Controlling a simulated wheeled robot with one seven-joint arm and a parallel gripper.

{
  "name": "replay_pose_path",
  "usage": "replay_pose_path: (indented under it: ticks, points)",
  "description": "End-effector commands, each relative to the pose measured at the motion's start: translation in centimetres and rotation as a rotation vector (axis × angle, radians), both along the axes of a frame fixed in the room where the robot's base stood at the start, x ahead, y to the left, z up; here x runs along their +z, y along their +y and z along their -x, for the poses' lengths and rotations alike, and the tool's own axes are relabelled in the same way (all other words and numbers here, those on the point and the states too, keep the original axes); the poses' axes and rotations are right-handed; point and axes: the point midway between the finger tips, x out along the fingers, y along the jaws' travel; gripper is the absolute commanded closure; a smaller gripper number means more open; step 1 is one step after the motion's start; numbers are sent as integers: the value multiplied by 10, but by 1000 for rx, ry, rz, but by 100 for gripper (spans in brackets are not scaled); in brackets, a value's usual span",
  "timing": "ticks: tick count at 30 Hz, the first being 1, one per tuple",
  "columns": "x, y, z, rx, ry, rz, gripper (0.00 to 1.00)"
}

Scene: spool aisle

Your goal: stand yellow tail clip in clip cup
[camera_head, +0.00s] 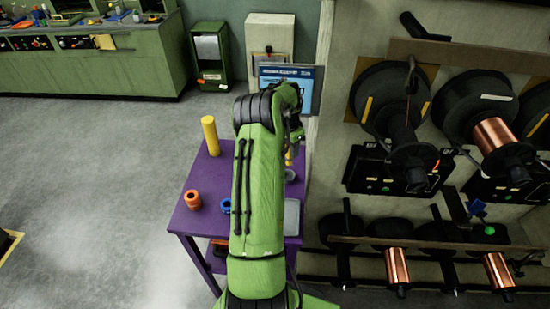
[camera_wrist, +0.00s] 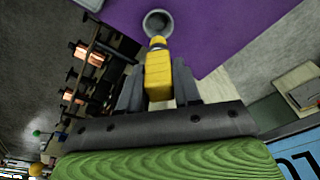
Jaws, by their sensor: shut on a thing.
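My gripper (camera_wrist: 158,88) is shut on the yellow tail clip (camera_wrist: 158,72) in the wrist view, with a dark finger on each side of it. The clip's narrow tip points toward the grey clip cup (camera_wrist: 157,22), which stands on the purple table (camera_wrist: 205,30). The tip appears just short of the cup's rim in the picture; I cannot tell the height between them. In the head view the cup (camera_head: 290,175) shows at the right of my arm, with a bit of the yellow clip (camera_head: 288,158) above it. My arm hides most of the gripper there.
The purple table (camera_head: 190,219) also bears a tall yellow cylinder (camera_head: 210,136), an orange spool (camera_head: 193,200), a blue ring (camera_head: 226,205) and a pale tray (camera_head: 291,217). A screen (camera_head: 304,88) stands behind. A rack of copper and black spools (camera_head: 492,136) fills the right side. Open floor lies left.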

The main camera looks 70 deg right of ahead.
Motion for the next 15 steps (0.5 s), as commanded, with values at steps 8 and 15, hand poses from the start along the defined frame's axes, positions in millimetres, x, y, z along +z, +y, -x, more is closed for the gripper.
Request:
replay_pose_path:
  ticks: [8,15]
  points:
    - [3,-3,4,-4,6,5,100]
    - [2,-3,3,-4,4,5,100]
